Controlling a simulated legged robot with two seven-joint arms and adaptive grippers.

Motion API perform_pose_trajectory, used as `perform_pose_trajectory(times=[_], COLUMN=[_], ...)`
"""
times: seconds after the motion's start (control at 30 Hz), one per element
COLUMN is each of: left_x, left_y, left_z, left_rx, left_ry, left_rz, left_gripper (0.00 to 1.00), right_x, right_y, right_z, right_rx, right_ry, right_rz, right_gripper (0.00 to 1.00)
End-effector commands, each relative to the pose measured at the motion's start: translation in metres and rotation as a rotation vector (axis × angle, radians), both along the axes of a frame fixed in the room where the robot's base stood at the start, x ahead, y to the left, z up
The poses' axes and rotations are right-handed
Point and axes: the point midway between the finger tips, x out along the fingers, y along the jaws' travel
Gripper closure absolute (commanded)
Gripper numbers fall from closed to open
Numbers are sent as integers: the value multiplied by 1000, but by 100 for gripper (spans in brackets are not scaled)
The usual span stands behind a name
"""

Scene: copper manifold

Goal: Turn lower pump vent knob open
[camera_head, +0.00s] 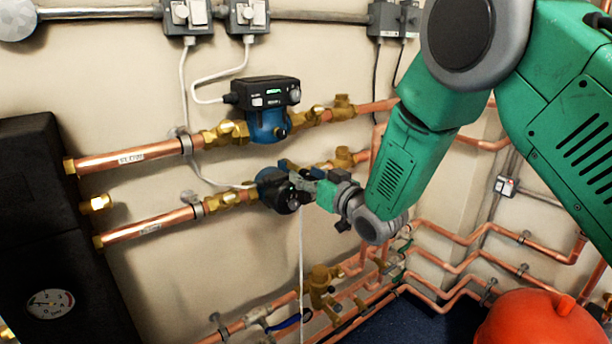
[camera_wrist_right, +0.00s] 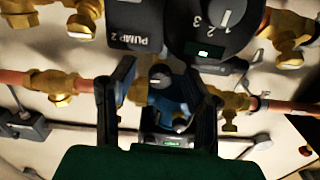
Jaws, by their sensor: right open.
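The lower pump (camera_head: 270,184), blue with a black front, sits on the lower copper pipe. In the right wrist view its black housing marked PUMP 2 (camera_wrist_right: 133,32) and a numbered dial (camera_wrist_right: 224,20) fill the top, close by. My left gripper is not in view.
Brass valves (camera_head: 321,280) and copper pipes lie below. A black boiler casing (camera_head: 38,190) stands left, an orange vessel (camera_head: 540,318) lower right.

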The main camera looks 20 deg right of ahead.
Motion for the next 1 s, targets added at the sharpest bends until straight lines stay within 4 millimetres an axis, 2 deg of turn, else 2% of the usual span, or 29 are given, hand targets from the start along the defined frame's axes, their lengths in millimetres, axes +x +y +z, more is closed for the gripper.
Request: perform_pose_trajectory(times=[0.3,0.33,0.43,0.63,0.83,1.0], left_x=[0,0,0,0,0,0], left_y=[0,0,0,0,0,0], left_z=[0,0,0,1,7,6], left_rx=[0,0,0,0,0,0], left_ry=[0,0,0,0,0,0], left_rz=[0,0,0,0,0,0], left_gripper=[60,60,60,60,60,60], right_x=[3,3,3,3,3,3], right_y=[1,1,1,1,0,1], right_z=[0,0,0,0,0,-1], right_rx=[1,1,1,10,121,129], right_ry=[0,0,0,5,45,49], right_rz=[0,0,0,-1,-2,-1], right_gripper=[59,66,100,100,100,100])
